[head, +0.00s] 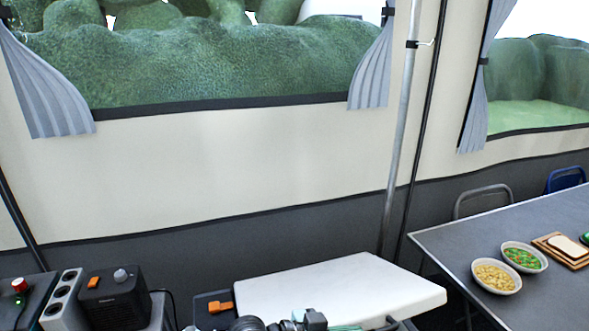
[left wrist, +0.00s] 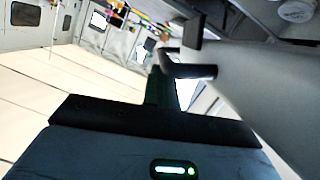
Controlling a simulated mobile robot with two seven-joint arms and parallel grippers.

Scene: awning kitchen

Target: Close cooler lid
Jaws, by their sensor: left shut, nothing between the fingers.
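The white cooler lid (head: 340,288) is at the bottom centre of the head view, seen as a broad, slightly tilted slab. The cooler body below is cut off by the frame, so I cannot tell how far the lid stands open. Dark parts of my arm show at the bottom edge, in front of the lid. My left gripper (left wrist: 172,68) shows in the left wrist view with its dark fingers together and nothing between them. A large pale surface fills the right of that view; I cannot tell what it is. My right gripper is not in view.
A grey table (head: 455,240) at the right holds a bowl of yellow food (head: 496,277), a bowl of green and red food (head: 524,257) and a board with bread (head: 566,249). A black heater-like box (head: 115,298) stands at the left. A metal pole (head: 398,150) rises behind the lid.

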